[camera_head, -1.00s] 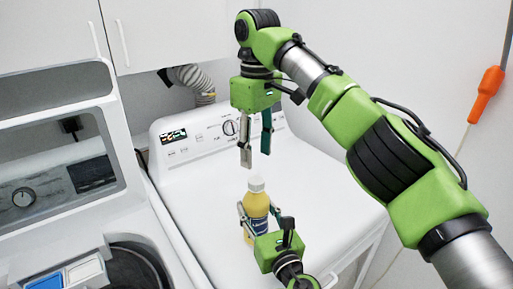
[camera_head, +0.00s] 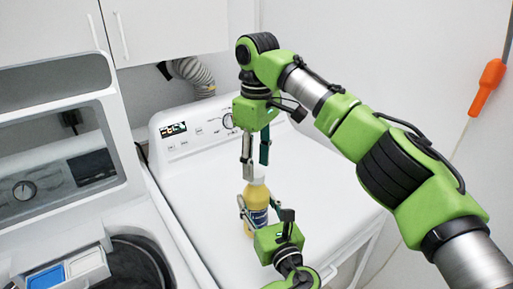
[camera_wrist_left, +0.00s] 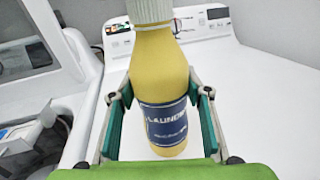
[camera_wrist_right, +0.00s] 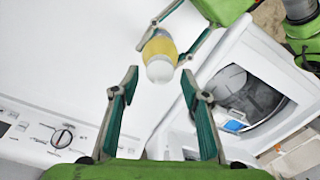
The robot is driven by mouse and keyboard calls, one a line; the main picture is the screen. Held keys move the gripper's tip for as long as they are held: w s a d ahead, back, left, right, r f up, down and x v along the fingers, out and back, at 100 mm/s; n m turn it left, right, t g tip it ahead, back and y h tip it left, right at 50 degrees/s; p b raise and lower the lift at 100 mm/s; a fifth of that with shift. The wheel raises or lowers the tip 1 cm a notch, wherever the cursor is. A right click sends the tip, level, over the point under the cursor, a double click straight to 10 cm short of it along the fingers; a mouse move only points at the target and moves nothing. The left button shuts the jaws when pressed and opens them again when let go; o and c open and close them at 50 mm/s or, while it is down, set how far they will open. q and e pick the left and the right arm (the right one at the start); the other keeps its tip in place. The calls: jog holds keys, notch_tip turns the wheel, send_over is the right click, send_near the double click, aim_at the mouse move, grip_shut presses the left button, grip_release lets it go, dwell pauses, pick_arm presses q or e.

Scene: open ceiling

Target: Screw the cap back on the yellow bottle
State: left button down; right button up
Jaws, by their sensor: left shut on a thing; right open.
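The yellow bottle (camera_head: 257,205) stands upright on the white dryer top. It has a blue label and a white ribbed cap (camera_wrist_left: 150,10) sitting on its neck. My left gripper (camera_head: 257,207) is shut around the bottle's body from the near side; its fingers show on both sides in the left wrist view (camera_wrist_left: 160,100). My right gripper (camera_head: 255,170) is open and points down over the bottle, its fingertips at about the cap's height in the head view. In the right wrist view the cap (camera_wrist_right: 159,69) is beyond and between the open fingertips (camera_wrist_right: 158,82).
The dryer top (camera_head: 310,180) is clear around the bottle. Its control panel (camera_head: 195,125) rises at the back. An open washer (camera_head: 135,262) stands to the left. An orange object (camera_head: 487,88) hangs on the right wall.

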jog(key=shift+f, duration=1.05)
jog(key=c, duration=1.2)
jog(key=shift+o, duration=0.2)
jog(key=o, duration=1.3)
jog(key=shift+o, duration=0.2)
